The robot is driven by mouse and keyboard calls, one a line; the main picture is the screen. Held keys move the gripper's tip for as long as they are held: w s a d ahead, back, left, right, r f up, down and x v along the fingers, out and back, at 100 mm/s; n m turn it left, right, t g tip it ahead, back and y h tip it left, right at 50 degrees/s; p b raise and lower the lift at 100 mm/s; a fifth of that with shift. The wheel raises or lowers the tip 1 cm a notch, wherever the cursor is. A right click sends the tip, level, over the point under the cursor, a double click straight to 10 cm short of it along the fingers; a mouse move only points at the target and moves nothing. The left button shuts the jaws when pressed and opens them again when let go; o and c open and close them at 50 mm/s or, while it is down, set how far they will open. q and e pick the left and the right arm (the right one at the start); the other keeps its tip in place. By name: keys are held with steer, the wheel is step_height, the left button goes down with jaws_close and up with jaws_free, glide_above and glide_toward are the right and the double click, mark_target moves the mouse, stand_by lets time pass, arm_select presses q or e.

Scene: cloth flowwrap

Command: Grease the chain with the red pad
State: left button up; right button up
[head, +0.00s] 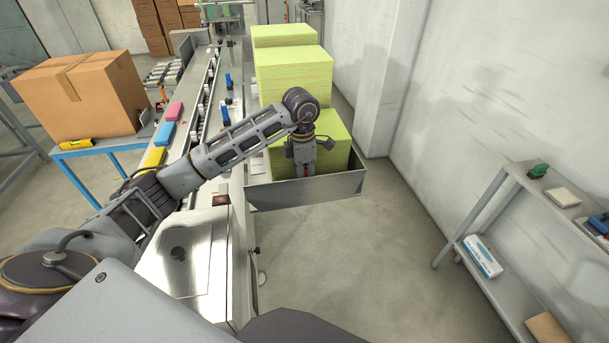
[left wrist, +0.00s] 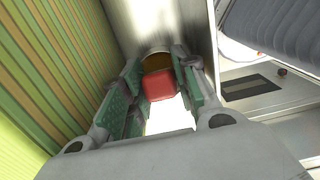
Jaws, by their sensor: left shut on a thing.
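My left gripper (head: 303,170) points down at the near end of the metal tray, close against the nearest cloth stack. It also shows in the left wrist view (left wrist: 160,98), its green-padded fingers shut on a small red pad (left wrist: 158,85). In the head view only a speck of red shows between the fingertips. A round brownish thing (left wrist: 157,62) lies just beyond the pad; whether they touch is unclear. The chain cannot be made out clearly; a long conveyor track (head: 209,88) with white pieces runs along the machine. My right gripper is not in view.
Yellow-green cloth stacks (head: 290,75) stand in the metal tray (head: 305,192). Pink (head: 174,111), blue (head: 165,134) and yellow (head: 154,157) pads lie left of the track. A cardboard box (head: 85,95) sits on a blue-framed table. A grey shelf (head: 485,215) stands right; floor between is clear.

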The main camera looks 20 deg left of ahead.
arm_select(q)
steer(key=shift+r+p, duration=0.45)
steer(key=shift+r, duration=0.5)
steer(key=shift+r+p, duration=0.4)
steer(key=shift+r, duration=0.4)
steer(key=shift+r+p, duration=0.85)
steer(key=shift+r, duration=0.8)
steer(key=shift+r, duration=0.1)
